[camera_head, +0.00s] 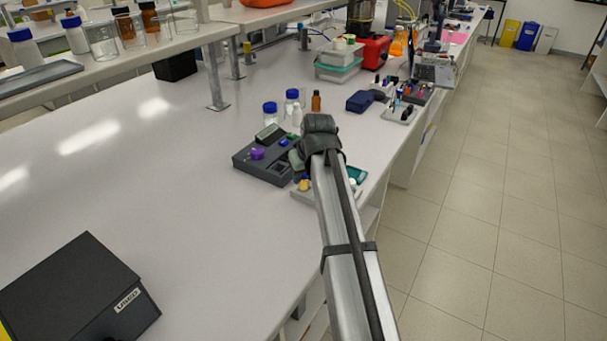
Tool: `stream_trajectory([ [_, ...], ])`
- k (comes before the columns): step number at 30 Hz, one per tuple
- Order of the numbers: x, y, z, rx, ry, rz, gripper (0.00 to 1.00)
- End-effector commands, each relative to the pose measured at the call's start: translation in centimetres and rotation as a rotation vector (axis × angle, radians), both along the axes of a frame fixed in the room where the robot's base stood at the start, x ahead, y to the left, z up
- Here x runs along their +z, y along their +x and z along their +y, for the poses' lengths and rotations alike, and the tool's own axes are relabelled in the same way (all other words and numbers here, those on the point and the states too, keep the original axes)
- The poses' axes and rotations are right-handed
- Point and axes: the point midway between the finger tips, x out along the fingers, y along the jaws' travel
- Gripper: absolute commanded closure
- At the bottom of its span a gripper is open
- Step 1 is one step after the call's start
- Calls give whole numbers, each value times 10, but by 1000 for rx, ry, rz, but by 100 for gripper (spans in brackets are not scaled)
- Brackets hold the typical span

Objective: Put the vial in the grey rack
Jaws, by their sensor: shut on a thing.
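My arm reaches from the bottom right to a dark device (262,168) with a purple knob (257,153). My gripper (298,158) is at the device's right side, small and mostly hidden by my own wrist. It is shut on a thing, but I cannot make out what. I cannot pick out the vial. A light grey holder (302,195) with yellowish pieces lies partly behind my arm, just in front of the device; I cannot tell whether it is the grey rack.
Blue-capped bottles (270,112) and an amber bottle (316,101) stand behind the device. A blue box (360,101) and a pen holder (401,113) are to the right. A black box (78,290) sits at front left. The bench (150,200) between is clear.

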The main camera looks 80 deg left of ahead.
Motion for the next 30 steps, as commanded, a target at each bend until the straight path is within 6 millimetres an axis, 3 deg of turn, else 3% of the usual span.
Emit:
stream_trajectory([
  [30, -13, 0, 0, 0, 0, 0, 99],
])
